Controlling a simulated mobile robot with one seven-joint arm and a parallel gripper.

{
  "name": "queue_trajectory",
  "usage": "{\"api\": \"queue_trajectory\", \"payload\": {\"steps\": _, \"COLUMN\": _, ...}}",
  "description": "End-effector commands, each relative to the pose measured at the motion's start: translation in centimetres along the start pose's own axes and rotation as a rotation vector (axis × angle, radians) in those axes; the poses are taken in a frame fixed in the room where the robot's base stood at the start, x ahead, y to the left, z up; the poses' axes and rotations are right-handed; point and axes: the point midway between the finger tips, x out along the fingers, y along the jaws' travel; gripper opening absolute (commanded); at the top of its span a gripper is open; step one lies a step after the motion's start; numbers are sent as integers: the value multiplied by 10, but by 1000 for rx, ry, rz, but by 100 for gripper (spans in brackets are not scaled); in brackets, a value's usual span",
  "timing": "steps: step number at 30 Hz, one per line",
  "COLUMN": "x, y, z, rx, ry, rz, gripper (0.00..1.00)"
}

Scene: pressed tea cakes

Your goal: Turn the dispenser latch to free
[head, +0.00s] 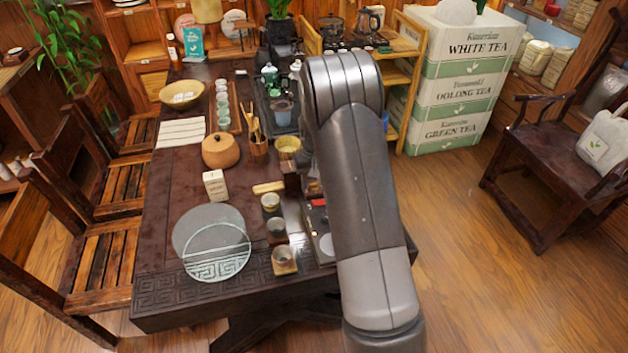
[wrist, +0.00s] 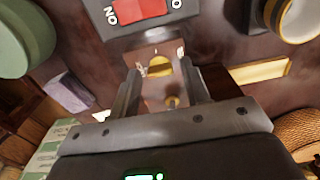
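In the wrist view a small yellow, brass-looking piece (wrist: 160,69), which looks like the latch, sits on a shiny plate between my fingertips. My gripper (wrist: 160,73) is open, one finger on each side of this piece, with a visible gap on both sides. A second, smaller brass-coloured spot (wrist: 171,101) shows nearer to my palm. Beyond the fingertips is a red rocker switch (wrist: 140,10) on a grey panel with white lettering. Which way the latch is turned I cannot tell. In the head view my arm hides the gripper and most of the dispenser area.
In the wrist view a green vessel (wrist: 22,40) and a gold-rimmed cup (wrist: 297,18) flank the fingers.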

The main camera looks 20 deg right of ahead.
Motion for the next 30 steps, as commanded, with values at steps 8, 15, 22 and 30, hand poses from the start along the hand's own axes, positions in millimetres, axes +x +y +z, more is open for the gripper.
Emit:
{"api": "queue_trajectory", "payload": {"steps": 8, "x": 0, "y": 0, "z": 0, "rx": 0, "ry": 0, "rz": 0, "gripper": 20}}
{"api": "queue_trajectory", "payload": {"steps": 15, "x": 0, "y": 0, "z": 0, "rx": 1, "ry": 0, "rz": 0, "gripper": 4}}
{"api": "queue_trajectory", "payload": {"steps": 22, "x": 0, "y": 0, "z": 0, "rx": 32, "ry": 0, "rz": 1, "gripper": 4}}
{"api": "queue_trajectory", "payload": {"steps": 30, "x": -1, "y": 0, "z": 0, "rx": 184, "ry": 1, "rz": 1, "gripper": 4}}
